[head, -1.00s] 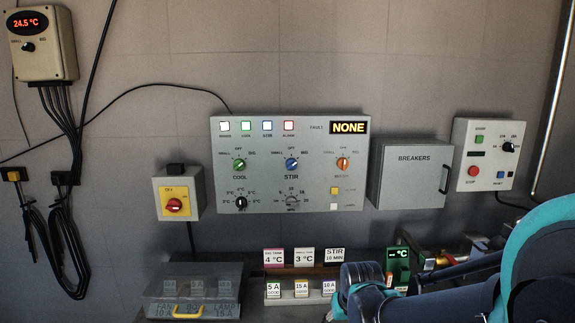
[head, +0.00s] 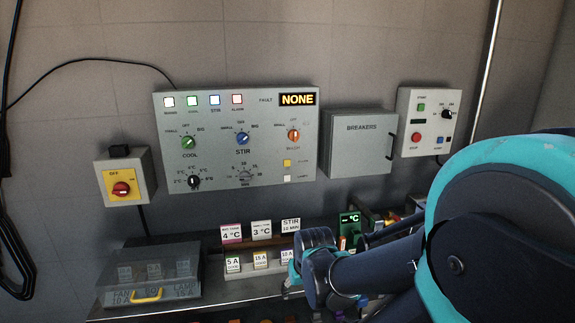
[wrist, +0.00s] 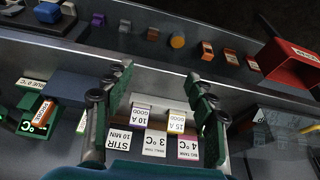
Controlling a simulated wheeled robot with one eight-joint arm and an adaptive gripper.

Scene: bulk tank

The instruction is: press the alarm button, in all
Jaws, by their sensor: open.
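The control panel (head: 210,145) is a light grey box on the wall in the head view. A small yellow button (head: 287,163) sits at its lower right, above a white button (head: 287,178); their labels are too small to read surely. My gripper (wrist: 160,82) is open and empty in the wrist view, pointing down over the bench and label cards, apart from the panel. In the head view my arm is below and right of the panel; its fingertips are not clear.
A breaker box (head: 358,145) and a start/stop box (head: 430,122) hang right of the panel; a red rotary switch (head: 121,188) hangs left. Label cards (head: 261,230), a clear-lidded fuse box (head: 150,275) and a green display (head: 349,223) stand on the bench. The wall before the panel is unobstructed.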

